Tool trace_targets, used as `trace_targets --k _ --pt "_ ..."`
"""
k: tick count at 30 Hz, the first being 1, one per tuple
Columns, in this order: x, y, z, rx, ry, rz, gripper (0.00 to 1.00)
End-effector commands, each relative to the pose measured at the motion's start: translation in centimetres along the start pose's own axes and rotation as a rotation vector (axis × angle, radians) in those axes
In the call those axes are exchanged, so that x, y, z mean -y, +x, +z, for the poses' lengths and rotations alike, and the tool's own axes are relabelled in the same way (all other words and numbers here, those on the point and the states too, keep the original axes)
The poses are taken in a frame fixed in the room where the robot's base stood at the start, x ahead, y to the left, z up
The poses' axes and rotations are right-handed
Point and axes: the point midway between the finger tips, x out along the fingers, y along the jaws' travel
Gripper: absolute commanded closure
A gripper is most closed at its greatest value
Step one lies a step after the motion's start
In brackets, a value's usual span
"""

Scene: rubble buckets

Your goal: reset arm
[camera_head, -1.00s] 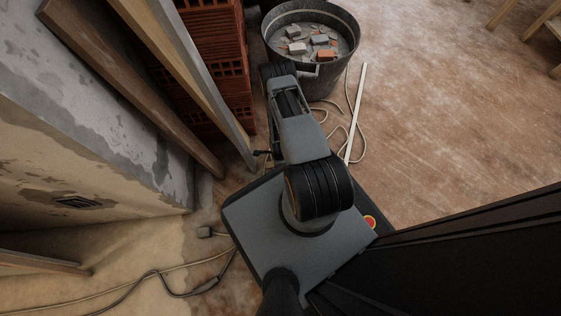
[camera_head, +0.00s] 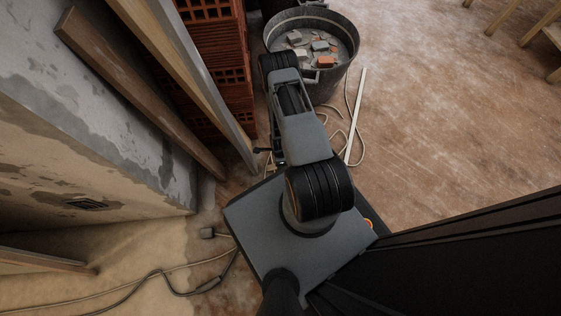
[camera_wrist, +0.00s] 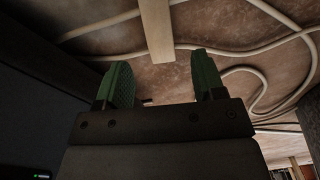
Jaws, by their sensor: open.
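My gripper (camera_wrist: 160,88) shows in the wrist view with its two green fingers spread apart and nothing between them. Beyond the fingers lie the brown floor, pale cables and a light wooden strip. In the head view my arm reaches from my base toward the bucket, and the gripper itself is hidden by the arm links. The dark bucket (camera_head: 335,82) stands just past the arm at the top, holding grey and orange rubble pieces (camera_head: 318,47).
A stack of red hollow bricks (camera_head: 222,80) and leaning wooden planks (camera_head: 140,95) stand close on the left by the wall. A white strip (camera_head: 356,115) and pale cables (camera_head: 338,134) lie on the floor. Floor at right (camera_head: 440,110) is open.

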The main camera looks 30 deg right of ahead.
Motion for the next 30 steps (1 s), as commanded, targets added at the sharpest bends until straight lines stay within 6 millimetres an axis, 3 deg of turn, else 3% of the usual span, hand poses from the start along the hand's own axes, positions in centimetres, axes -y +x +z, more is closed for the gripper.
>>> trace_targets --k 1,3,9,24,26,29,30 --pt "0.1 -1.7 0.0 0.0 0.0 -0.001 0.37" --pt "0.0 -3.0 0.0 0.0 0.0 0.0 0.37" --pt "0.0 -5.8 0.0 0.0 0.0 0.0 0.37" --pt "0.2 -8.0 0.1 0.0 -0.009 -0.002 0.37" --pt "0.8 -9.4 0.3 0.001 -0.03 -0.009 0.37" --pt "2.4 -13.6 0.9 0.002 -0.106 -0.026 0.37" --pt "3.1 -15.9 1.3 0.002 -0.15 -0.033 0.37"
